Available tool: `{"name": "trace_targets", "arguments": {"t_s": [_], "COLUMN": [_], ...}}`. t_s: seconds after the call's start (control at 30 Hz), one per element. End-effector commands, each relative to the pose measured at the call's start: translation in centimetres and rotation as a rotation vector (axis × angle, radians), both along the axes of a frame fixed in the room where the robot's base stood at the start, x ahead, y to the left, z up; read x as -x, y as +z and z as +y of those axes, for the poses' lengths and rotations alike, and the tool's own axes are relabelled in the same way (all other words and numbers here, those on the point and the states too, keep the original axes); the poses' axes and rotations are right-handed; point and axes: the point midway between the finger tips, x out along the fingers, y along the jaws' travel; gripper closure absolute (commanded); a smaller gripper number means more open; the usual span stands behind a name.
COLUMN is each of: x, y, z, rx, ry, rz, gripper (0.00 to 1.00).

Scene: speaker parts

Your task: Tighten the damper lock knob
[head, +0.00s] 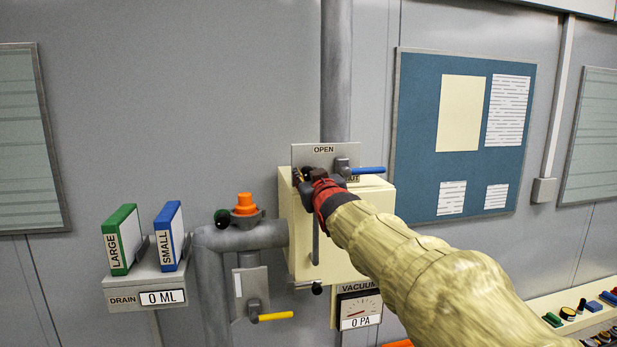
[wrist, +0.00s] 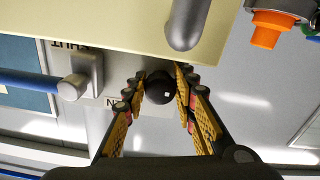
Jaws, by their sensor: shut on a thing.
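The black round damper lock knob (wrist: 157,87) shows in the wrist view against the grey damper plate (wrist: 118,125). My gripper (wrist: 160,80) is shut on it, one yellow-padded finger on each side. In the head view my gripper (head: 307,178) reaches the left part of the plate (head: 341,152), marked OPEN at the top, and hides the knob. The blue damper lever (head: 368,170) points right from its grey hub; it also shows at the left of the wrist view (wrist: 30,84).
A cream box (head: 370,200) sits just below the plate. Left of it are a grey pipe (head: 262,236) with an orange cap (head: 244,203), a yellow-handled valve (head: 275,316) and green and blue paddles (head: 122,240). A vacuum gauge (head: 360,308) is below.

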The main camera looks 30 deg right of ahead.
Motion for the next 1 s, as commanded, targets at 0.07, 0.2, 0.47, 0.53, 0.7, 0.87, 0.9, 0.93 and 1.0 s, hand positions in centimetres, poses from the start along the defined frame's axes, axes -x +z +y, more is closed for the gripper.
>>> {"name": "trace_targets", "arguments": {"t_s": [0.07, 0.2, 0.47, 0.53, 0.7, 0.87, 0.9, 0.93, 1.0], "x": [0.01, 0.01, 0.00, 0.00, -0.01, -0.03, -0.03, -0.03, -0.04], "y": [0.01, 0.02, 0.02, 0.01, 0.02, 0.01, 0.02, 0.02, 0.02], "z": [0.01, 0.02, 0.03, 0.04, 0.07, 0.12, 0.14, 0.14, 0.17], "rx": [0.000, 0.000, -0.014, -0.032, -0.108, -0.225, -0.259, -0.285, -0.350], "ry": [0.000, 0.000, 0.000, 0.000, 0.000, 0.000, 0.000, 0.000, 0.000], "rz": [0.000, 0.000, -0.004, -0.009, -0.031, -0.065, -0.075, -0.082, -0.101], "gripper": [0.88, 0.96, 0.98, 0.98, 0.98, 0.98, 0.98, 0.98, 0.98]}}
